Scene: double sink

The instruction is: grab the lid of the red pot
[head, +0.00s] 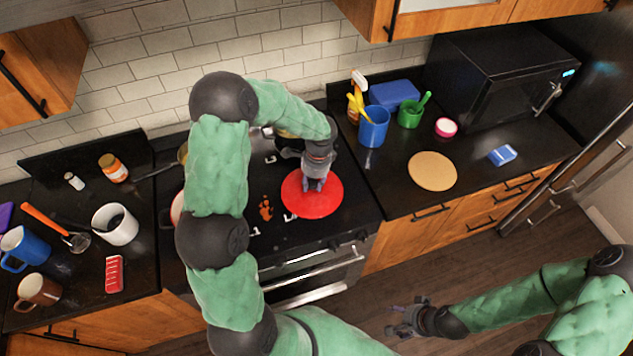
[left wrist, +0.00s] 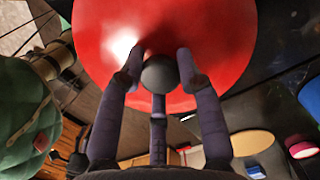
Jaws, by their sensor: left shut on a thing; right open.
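The round red lid (head: 325,207) is over the front right part of the black stove. It also fills the top of the left wrist view (left wrist: 215,35), with its dark round knob (left wrist: 160,73) between the fingers. My left gripper (head: 314,184) is shut on this knob from above. I cannot tell whether the lid rests on the stove or hangs just above it. A sliver of a red-rimmed pot (head: 176,208) shows at the stove's left, mostly hidden by my left arm. My right gripper (head: 405,318) is open and empty above the floor, away from the counter.
Right of the stove stand a blue cup with yellow utensils (head: 372,128), a green cup (head: 410,115), a round tan board (head: 432,171) and a microwave (head: 505,80). The front right counter is fairly clear.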

